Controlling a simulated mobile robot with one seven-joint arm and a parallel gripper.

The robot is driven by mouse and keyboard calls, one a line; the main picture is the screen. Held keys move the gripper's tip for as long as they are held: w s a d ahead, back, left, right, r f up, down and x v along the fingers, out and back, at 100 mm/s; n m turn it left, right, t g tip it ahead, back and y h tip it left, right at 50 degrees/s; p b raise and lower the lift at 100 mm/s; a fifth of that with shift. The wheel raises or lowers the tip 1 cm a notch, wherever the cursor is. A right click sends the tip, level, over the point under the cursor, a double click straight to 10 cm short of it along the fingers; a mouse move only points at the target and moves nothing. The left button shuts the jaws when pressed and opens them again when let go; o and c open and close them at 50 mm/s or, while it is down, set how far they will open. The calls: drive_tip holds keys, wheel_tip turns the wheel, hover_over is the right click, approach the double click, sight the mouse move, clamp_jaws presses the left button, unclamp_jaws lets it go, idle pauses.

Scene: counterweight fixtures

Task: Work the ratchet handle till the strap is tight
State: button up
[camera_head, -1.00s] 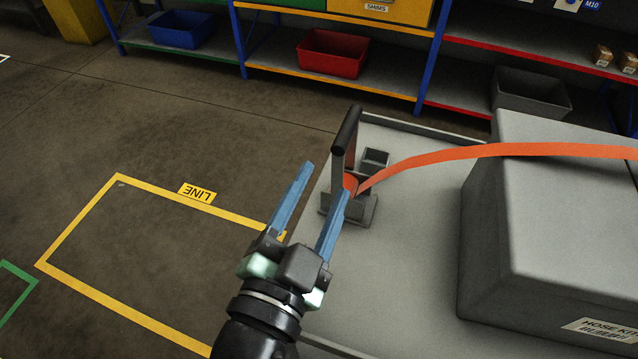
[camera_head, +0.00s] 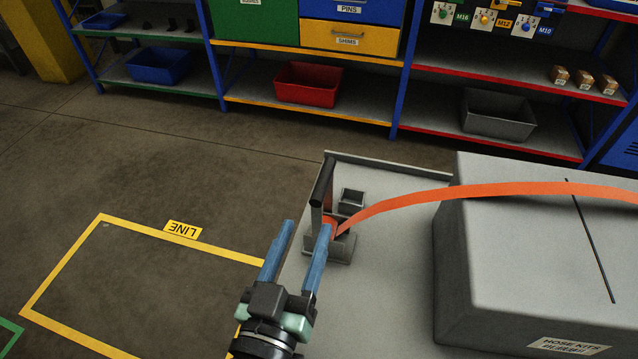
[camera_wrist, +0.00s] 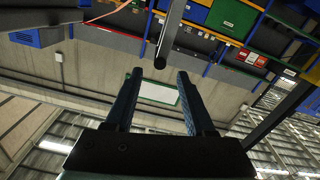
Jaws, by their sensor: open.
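The ratchet handle (camera_head: 322,183) is a dark bar on a grey upright arm, standing up from its base (camera_head: 342,248) on the grey platform's near left part. The orange strap (camera_head: 405,200) runs from the ratchet rightward over a large grey box (camera_head: 510,260) and looks slightly bowed between them. My gripper (camera_head: 306,226) is open and empty, its blue fingers just left of and below the handle in the head view. In the wrist view the dark handle bar (camera_wrist: 165,42) ends just beyond the gap between my fingertips (camera_wrist: 159,73). I cannot tell if they touch.
The grey platform (camera_head: 395,275) has a raised rim and a small open box (camera_head: 351,200) beside the ratchet. Shelves with a red bin (camera_head: 308,83) and a grey bin (camera_head: 497,114) stand behind. The floor at left, with a yellow outline (camera_head: 60,262), is clear.

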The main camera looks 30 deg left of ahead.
sight(314, 209)
drive_tip(key=p+x, duration=0.2)
drive_tip(key=x, duration=0.6)
drive_tip(key=shift+w, duration=0.25)
clamp_jaws()
idle(1.1)
